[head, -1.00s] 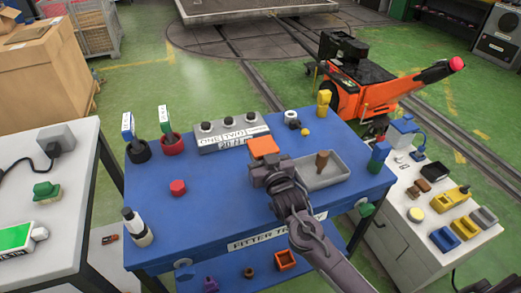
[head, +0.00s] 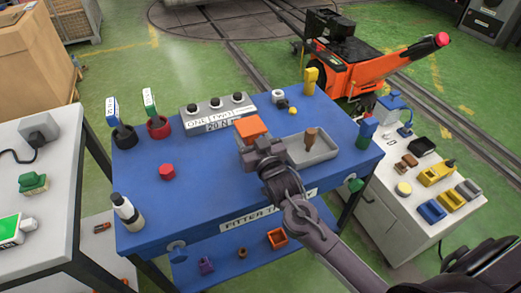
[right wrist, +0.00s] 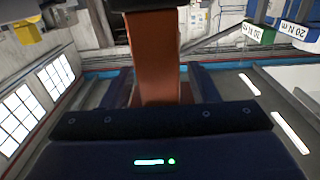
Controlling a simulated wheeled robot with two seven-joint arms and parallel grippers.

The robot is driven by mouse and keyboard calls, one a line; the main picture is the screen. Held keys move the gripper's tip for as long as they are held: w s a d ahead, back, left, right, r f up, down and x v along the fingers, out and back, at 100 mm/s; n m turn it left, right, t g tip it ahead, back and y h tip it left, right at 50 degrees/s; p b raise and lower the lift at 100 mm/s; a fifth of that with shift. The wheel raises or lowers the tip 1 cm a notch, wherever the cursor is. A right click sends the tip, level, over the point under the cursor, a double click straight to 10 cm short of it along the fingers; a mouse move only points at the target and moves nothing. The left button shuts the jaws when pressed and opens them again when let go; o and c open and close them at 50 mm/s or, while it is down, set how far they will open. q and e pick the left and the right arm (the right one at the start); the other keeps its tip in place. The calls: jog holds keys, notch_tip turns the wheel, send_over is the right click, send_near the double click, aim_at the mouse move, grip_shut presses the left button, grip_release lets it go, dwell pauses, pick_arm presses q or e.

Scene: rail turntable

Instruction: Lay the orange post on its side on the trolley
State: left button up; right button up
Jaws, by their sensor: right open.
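The orange post (head: 250,127) stands on the blue trolley top (head: 215,205), left of the grey tray. Its top shows in the head view; its lower part is hidden behind my right gripper (head: 264,147). In the right wrist view the orange post (right wrist: 152,65) fills the space between the two dark fingers of my right gripper (right wrist: 160,85). The fingers are apart, one on each side of it, and I see no firm contact. My left gripper is out of view.
A grey tray (head: 325,151) with a brown peg (head: 310,138) lies right of the post. A grey button box (head: 219,110) is behind it. A red knob (head: 167,172) and a black-and-white bottle (head: 127,212) stand left. The front middle of the top is clear.

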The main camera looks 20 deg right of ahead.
jog(key=s+b, duration=0.1)
jog(key=s, duration=0.9)
jog(key=shift+d, duration=0.2)
jog(key=shift+s, duration=0.1)
